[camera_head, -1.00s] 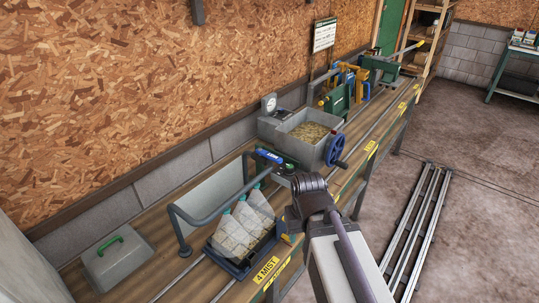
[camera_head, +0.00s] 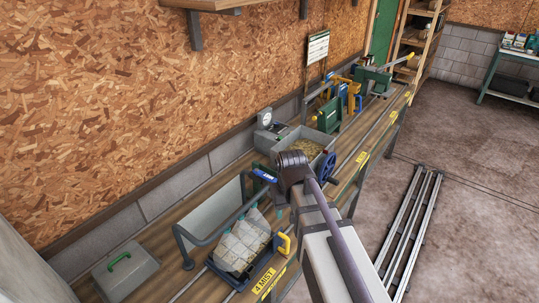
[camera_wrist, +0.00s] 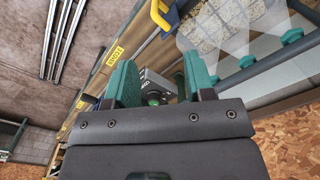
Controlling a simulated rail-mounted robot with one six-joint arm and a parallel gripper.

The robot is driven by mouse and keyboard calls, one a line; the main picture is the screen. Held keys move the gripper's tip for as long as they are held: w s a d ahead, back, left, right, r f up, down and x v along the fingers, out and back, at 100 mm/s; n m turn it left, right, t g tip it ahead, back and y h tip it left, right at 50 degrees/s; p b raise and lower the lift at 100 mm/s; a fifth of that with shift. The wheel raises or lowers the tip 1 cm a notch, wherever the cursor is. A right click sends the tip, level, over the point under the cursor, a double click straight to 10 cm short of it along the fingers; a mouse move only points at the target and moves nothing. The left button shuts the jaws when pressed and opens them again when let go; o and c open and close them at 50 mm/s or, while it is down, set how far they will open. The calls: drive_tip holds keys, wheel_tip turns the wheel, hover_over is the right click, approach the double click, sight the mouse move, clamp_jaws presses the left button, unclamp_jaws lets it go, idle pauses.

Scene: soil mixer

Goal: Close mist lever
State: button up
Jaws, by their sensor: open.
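The blue mist lever (camera_head: 265,174) lies at the right end of the grey mist pipe frame (camera_head: 210,238), near my arm in the head view. Pale spray cones hang over the dark tray (camera_head: 225,271) of soil blocks. In the wrist view, pale cones (camera_wrist: 232,38) spread from green nozzles (camera_wrist: 290,38) on the pipe. My gripper (camera_wrist: 158,75) is open, with its green fingers apart. A grey block (camera_wrist: 158,84) with a round dark green part shows between and beyond the fingers. I cannot tell whether they touch it. The gripper is hidden in the head view.
A mixer tub (camera_head: 300,143) with a blue handwheel (camera_head: 327,167) stands just beyond the mist station. A yellow handle (camera_head: 284,243) stands at the tray's right side. A grey lidded box (camera_head: 125,270) is at the near left.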

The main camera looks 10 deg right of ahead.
sight(271, 178)
drive_tip(key=w+a+r+n+p, duration=0.2)
drive_tip(key=w+r+n+p, duration=0.3)
drive_tip(key=w+r, duration=0.75)
drive_tip(key=w+f+n+b, duration=0.1)
drive_tip(key=f+b, duration=0.2)
drive_tip(key=f, duration=0.1)
drive_tip(key=w+f+b, duration=0.2)
drive_tip(key=f+b, duration=0.2)
drive_tip(key=f, duration=0.1)
drive_tip(key=w+f+n+b, duration=0.1)
drive_tip(key=f+b, duration=0.3)
drive_tip(key=f, duration=0.1)
drive_tip(key=shift+w+f+n, duration=0.2)
drive_tip(key=shift+w+n, duration=0.1)
drive_tip(key=shift+w, duration=0.1)
drive_tip(key=shift+r, duration=0.15)
clamp_jaws()
